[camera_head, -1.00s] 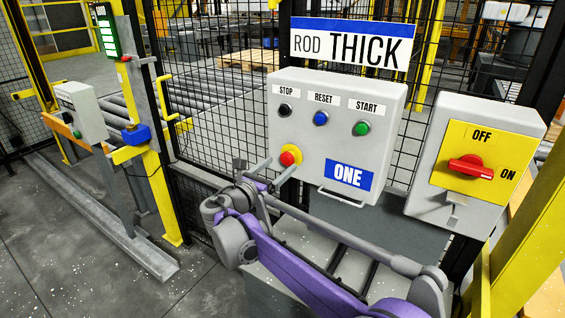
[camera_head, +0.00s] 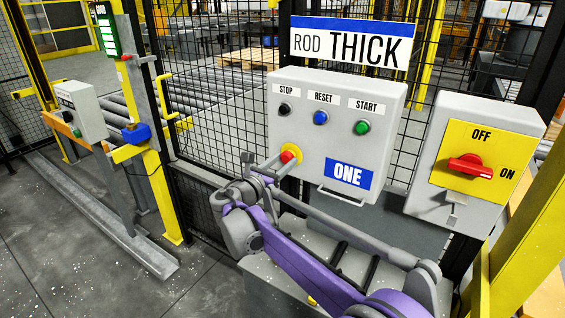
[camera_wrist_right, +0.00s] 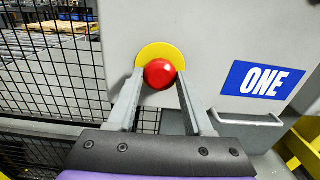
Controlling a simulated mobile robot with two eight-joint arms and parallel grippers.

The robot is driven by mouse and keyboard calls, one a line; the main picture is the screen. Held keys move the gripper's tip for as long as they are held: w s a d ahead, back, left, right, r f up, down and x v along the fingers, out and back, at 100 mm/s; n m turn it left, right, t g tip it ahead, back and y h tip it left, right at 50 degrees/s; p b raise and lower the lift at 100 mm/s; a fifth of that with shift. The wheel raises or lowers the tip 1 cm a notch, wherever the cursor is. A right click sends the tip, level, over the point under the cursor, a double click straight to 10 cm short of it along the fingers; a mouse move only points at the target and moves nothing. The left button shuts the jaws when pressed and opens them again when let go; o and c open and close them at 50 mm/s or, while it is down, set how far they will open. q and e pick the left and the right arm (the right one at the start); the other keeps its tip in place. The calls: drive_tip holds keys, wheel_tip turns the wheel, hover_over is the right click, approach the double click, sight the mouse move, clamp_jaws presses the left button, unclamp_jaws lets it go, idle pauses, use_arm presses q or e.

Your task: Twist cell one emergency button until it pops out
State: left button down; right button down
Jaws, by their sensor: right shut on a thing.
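The red emergency button (camera_head: 287,157) sits on a yellow disc at the lower left of the grey control box marked ONE (camera_head: 310,125). My right gripper (camera_head: 279,165) is at the button, with one finger on each side of it. In the right wrist view the red button (camera_wrist_right: 159,74) shows between the two fingertips of the right gripper (camera_wrist_right: 159,82), with the yellow disc (camera_wrist_right: 153,50) behind it. The right gripper is shut on the button. My left gripper is not in view.
Stop, reset (camera_head: 320,118) and start (camera_head: 361,128) buttons are above on the same box. A handle bar (camera_head: 343,196) juts out below the ONE label. A red rotary switch (camera_head: 470,166) is on a box to the right. Black mesh fence (camera_head: 215,110) stands behind.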

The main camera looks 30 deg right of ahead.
drive_tip(key=shift+m, duration=0.3)
drive_tip(key=shift+m+p, duration=0.45)
drive_tip(key=shift+m, duration=0.75)
drive_tip(key=shift+m+p, duration=0.5)
drive_tip(key=shift+m, duration=1.3)
drive_tip(key=shift+c, duration=1.4)
unclamp_jaws()
